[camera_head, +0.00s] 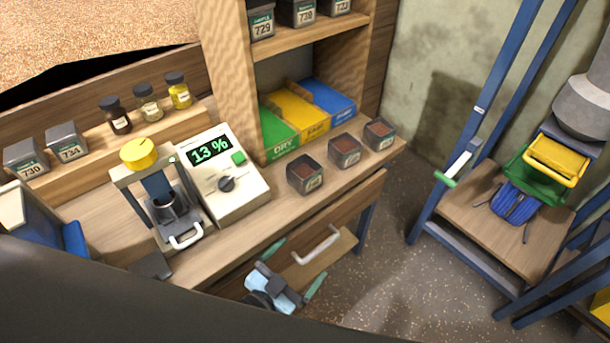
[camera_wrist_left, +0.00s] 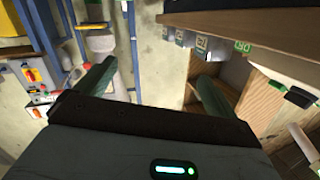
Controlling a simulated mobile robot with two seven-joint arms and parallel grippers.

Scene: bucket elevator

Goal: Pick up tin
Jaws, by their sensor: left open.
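Three open grey tins with reddish-brown contents stand in a row at the bench's front right: left (camera_head: 305,175), middle (camera_head: 345,151), right (camera_head: 380,134). Closed grey tins 730 (camera_head: 27,160) and 734 (camera_head: 67,142) stand on the left ledge. Three more, 729 (camera_head: 262,20), 728 (camera_head: 298,12) and a partly cut-off one (camera_head: 336,6), are on the upper shelf. My left gripper (camera_head: 294,266) is open and empty in front of the drawer, below the open tins and apart from them. In the left wrist view its fingers (camera_wrist_left: 155,88) are spread with nothing between them.
The bench holds a meter (camera_head: 222,170) reading 13 %, a yellow-knobbed press (camera_head: 160,195) and small jars (camera_head: 148,102). Coloured bins (camera_head: 295,115) stand behind the open tins. The drawer handle (camera_head: 317,245) juts out near my gripper. A blue frame (camera_head: 460,130) stands at right.

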